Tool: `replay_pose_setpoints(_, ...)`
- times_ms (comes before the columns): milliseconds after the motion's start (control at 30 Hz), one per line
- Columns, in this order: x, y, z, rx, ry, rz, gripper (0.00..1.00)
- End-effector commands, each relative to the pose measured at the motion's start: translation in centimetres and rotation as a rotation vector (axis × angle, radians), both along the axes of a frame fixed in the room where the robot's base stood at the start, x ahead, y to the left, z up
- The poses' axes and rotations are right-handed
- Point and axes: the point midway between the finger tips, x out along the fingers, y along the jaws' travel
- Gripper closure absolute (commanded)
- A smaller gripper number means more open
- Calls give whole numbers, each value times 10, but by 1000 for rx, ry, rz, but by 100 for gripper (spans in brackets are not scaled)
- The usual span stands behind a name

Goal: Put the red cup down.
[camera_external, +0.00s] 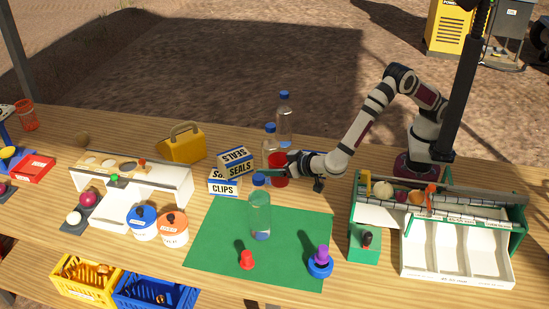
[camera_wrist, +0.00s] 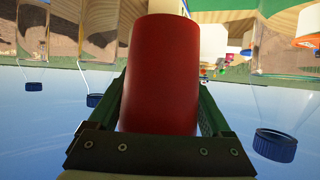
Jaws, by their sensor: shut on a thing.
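The red cup (camera_external: 280,168) is in my gripper (camera_external: 272,175), behind the green mat's far edge in the external view. In the wrist view the red cup (camera_wrist: 160,70) fills the middle, with a dark green finger along each side. My gripper (camera_wrist: 160,105) is shut on it. Clear bottles with blue caps stand close around it: one behind (camera_external: 285,118), one just left (camera_external: 268,145), and one in front on the mat (camera_external: 260,212). The wrist picture appears upside down. Whether the cup's base touches the table cannot be told.
The green mat (camera_external: 215,240) also bears a small red piece (camera_external: 247,260) and a purple-and-blue piece (camera_external: 320,262). Boxes labelled SEALS (camera_external: 238,162) and CLIPS (camera_external: 223,187) stand left of the cup. A white compartment tray (camera_external: 455,250) lies right. Much of the mat is bare.

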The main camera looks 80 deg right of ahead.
Motion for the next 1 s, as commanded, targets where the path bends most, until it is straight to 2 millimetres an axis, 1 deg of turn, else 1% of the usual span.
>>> replay_pose_setpoints(33,0,0,15,6,-5,0,71)
replay_pose_setpoints(67,0,0,23,4,-5,0,71)
replay_pose_setpoints(100,0,0,35,6,-5,-1,71)
replay_pose_setpoints(300,0,0,78,4,-4,0,71)
replay_pose_setpoints(367,0,0,88,5,-3,0,71)
replay_pose_setpoints(400,0,-5,91,2,0,-11,71)
replay_pose_setpoints(467,-1,-17,89,2,4,-37,71)
replay_pose_setpoints(567,-2,-38,89,4,8,-81,71)
replay_pose_setpoints(667,-6,-62,89,9,11,-135,71)
replay_pose_setpoints(767,-12,-94,88,12,17,-204,71)
replay_pose_setpoints(867,-23,-133,88,15,23,-292,71)
replay_pose_setpoints(967,-40,-179,88,17,26,-399,71)
replay_pose_setpoints(1000,-49,-199,88,17,27,-447,71)
